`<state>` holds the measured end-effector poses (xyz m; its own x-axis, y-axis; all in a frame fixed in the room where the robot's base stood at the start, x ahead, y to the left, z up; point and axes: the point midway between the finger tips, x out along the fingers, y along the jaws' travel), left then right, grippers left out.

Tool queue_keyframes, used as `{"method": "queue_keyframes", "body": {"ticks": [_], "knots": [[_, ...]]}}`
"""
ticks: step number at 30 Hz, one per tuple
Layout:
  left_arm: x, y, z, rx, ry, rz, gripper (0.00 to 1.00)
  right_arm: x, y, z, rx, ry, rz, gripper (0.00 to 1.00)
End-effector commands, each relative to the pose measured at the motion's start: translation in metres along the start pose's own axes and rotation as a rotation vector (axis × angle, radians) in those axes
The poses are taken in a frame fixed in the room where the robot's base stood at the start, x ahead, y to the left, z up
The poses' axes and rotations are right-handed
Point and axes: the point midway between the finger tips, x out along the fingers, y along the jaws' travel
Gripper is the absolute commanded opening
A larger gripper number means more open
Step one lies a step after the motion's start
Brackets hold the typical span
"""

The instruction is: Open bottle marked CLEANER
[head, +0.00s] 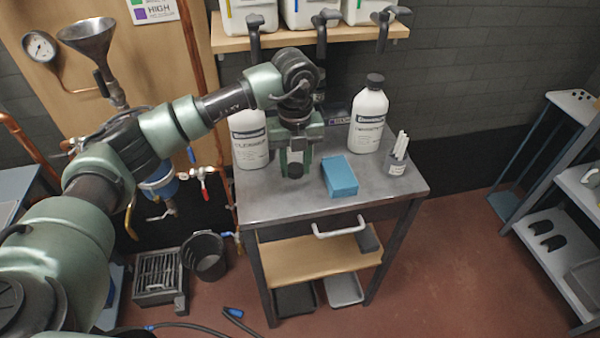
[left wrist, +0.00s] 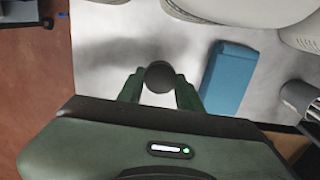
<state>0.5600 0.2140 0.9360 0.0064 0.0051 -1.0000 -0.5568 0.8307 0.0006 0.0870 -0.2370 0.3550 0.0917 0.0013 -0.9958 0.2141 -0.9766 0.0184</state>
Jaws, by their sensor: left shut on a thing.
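The white bottle marked CLEANER (head: 248,142) stands upright at the back left of the metal table. My left arm hides its top in the head view, so I cannot see its mouth. My left gripper (head: 295,168) points down over the table, to the right of and in front of that bottle. Its green fingers are shut on a round black cap (head: 296,171), which also shows between the fingertips in the left wrist view (left wrist: 158,77). A second white bottle (head: 368,120) with a black cap stands upright at the back right. My right gripper is not in view.
A blue box (head: 340,176) lies right of the gripper, and a grey cup (head: 397,163) with white sticks stands farther right. A shelf (head: 355,37) with white containers and black taps hangs above the table (head: 270,205). The table's front left is clear.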

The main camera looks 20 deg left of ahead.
Motion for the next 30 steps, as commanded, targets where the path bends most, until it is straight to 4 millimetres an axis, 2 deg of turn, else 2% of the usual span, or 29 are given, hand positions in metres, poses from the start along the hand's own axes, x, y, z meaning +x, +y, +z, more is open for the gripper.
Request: {"method": "queue_keyframes", "body": {"ticks": [5,12,23,24,25,26,30], "knots": [[0.013,0.000,0.000,0.001,0.000,0.001,0.00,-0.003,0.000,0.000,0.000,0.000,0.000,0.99],[0.043,0.000,-0.001,0.003,0.000,0.000,0.00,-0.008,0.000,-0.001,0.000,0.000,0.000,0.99],[0.049,-0.001,-0.001,0.004,-0.001,-0.001,0.00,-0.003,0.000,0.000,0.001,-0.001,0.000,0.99],[0.047,-0.001,0.000,0.003,-0.001,-0.001,0.43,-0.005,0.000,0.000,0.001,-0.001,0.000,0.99],[0.047,-0.001,0.000,0.003,-0.001,-0.001,0.52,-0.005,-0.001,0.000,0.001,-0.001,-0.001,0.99],[0.047,0.000,0.000,0.003,-0.001,-0.001,0.57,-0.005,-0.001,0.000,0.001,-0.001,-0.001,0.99],[0.048,0.000,0.000,0.003,-0.001,0.000,0.57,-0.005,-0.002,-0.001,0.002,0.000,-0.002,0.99]]}}
